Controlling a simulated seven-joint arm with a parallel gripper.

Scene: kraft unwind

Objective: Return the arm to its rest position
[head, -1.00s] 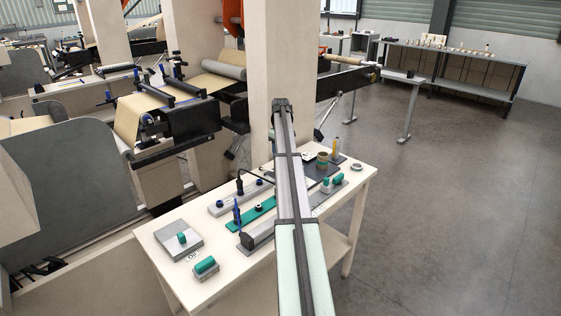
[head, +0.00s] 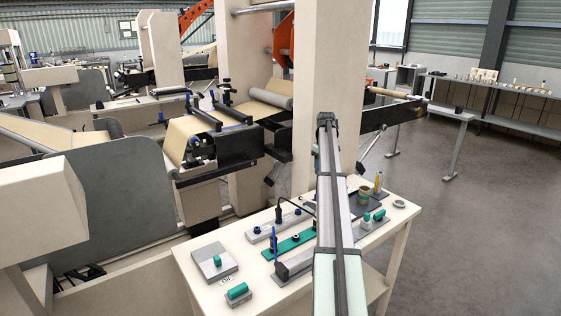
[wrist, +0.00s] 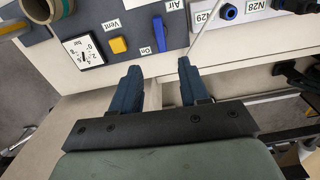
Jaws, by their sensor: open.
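My gripper (wrist: 158,66) shows in the wrist view with its two dark blue fingers apart and nothing between them. The fingertips are near the edge of a dark panel (wrist: 220,44) on the table. In the head view my pale arm reaches out from the bottom, over the right half of the white table (head: 215,292). The gripper itself cannot be made out there.
The panel carries a yellow knob (wrist: 118,45), a blue lever (wrist: 159,33) and a gauge (wrist: 83,51). Teal-handled blocks (head: 238,293) lie on the table. A pale machine column (head: 335,80) rises behind it. Open floor (head: 480,230) lies to the right.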

